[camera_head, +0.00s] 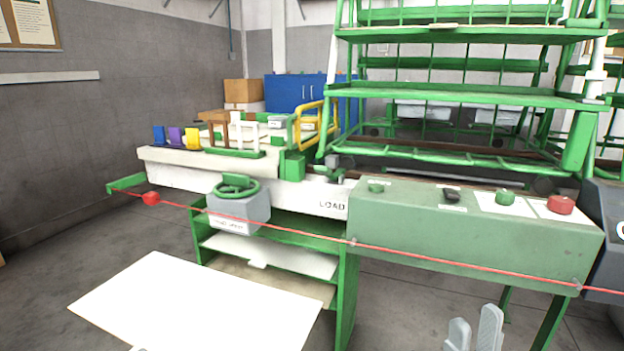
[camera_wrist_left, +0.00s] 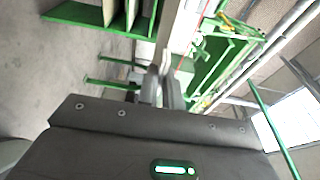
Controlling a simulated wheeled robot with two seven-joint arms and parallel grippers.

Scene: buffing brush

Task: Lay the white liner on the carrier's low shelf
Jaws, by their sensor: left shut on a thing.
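The white liner (camera_head: 200,305) is a large flat sheet at the lower left of the head view, apart from the carrier. My left gripper (camera_wrist_left: 161,82) is shut in the left wrist view; a pale thin strip runs from its fingertips, which appears to be the liner seen edge-on. The green carrier (camera_head: 465,98) is a tall rack of tiers at the upper right; its low shelf (camera_head: 450,158) is a green wire frame behind the control box. My right gripper (camera_head: 474,325) shows two grey fingers, apart and empty, at the bottom right.
A green control box (camera_head: 470,225) with knobs stands before the carrier, with a red cord (camera_head: 440,256) strung across its front. A green stand (camera_head: 348,295) with shelves, one bearing a white sheet (camera_head: 290,259), is under the white bench (camera_head: 180,167). Floor at left is clear.

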